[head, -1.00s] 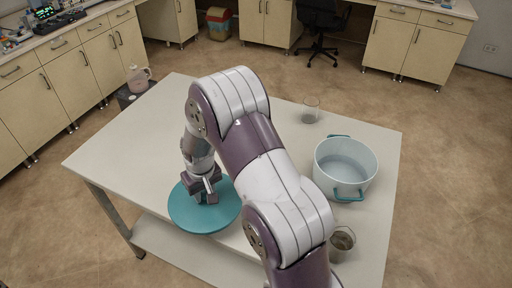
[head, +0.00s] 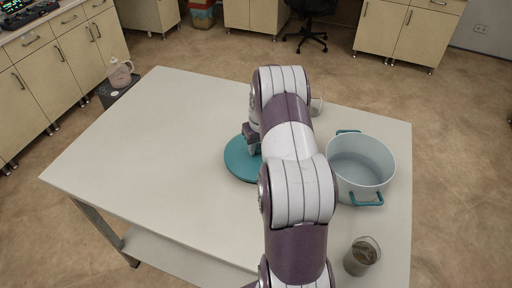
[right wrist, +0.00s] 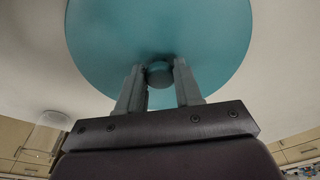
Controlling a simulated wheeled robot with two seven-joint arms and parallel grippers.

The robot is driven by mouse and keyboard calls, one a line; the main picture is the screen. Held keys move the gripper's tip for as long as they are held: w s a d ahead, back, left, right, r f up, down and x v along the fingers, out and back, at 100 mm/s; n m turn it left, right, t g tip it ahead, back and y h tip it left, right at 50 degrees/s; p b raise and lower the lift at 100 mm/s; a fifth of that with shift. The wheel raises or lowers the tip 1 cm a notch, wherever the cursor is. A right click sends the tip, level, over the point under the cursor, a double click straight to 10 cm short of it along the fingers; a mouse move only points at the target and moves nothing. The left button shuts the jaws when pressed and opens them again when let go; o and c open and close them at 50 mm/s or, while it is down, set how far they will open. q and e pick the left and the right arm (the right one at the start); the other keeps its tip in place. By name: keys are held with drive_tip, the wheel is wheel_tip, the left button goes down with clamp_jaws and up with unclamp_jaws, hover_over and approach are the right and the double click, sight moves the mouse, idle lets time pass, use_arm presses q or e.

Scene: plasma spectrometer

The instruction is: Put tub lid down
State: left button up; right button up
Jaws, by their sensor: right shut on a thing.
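The teal round tub lid (head: 238,166) is at the middle of the table, left of the tub, partly hidden behind my right arm. My right gripper (head: 253,150) is shut on the lid's knob. In the right wrist view the two fingers (right wrist: 160,85) stand on either side of the knob (right wrist: 159,72), with the lid (right wrist: 205,40) beyond them. I cannot tell whether the lid touches the table or hangs just above it. The white tub (head: 350,190) with teal handles stands open at the table's right side. My left gripper is out of view.
A clear beaker (head: 317,107) stands behind the tub, close to my right arm. A beaker with dark contents (head: 362,257) stands near the front right. The left half of the white table (head: 150,150) is bare. A pink-tinted jug (head: 120,73) stands beyond the table's left side.

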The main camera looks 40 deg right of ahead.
drive_tip(key=shift+s+f, duration=0.25)
drive_tip(key=shift+f, duration=0.45)
drive_tip(key=shift+w+f, duration=0.15)
drive_tip(key=shift+f, duration=0.15)
drive_tip(key=shift+a+f+b, duration=0.1)
drive_tip(key=shift+f+b, duration=0.1)
drive_tip(key=shift+b, duration=0.1)
drive_tip(key=o, duration=1.1)
drive_tip(key=shift+c, duration=0.2)
